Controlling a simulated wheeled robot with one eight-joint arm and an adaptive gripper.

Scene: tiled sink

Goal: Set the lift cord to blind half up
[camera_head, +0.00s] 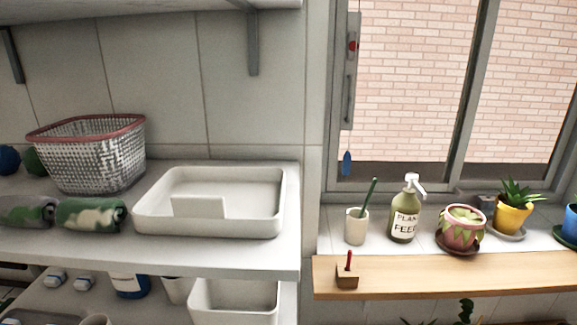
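A thin lift cord hangs at the left side of the window, with a blue tassel (347,163) at its lower end. Beside it is a narrow grey upright strip (349,65), with a red mark (352,46) on it and a dark handle-like part lower down. The blind itself does not show; the window panes (415,85) look out on a brick wall. The top of the cord is cut off by the picture edge. My gripper is not in view.
Below the window, a tiled sill holds a cup (356,227), a pump bottle (405,208) and potted plants (513,212). A wooden ledge (450,275) runs in front, with a small brown holder (347,278). At left, a shelf bears a white tray (275,200) and a wire basket (90,150).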

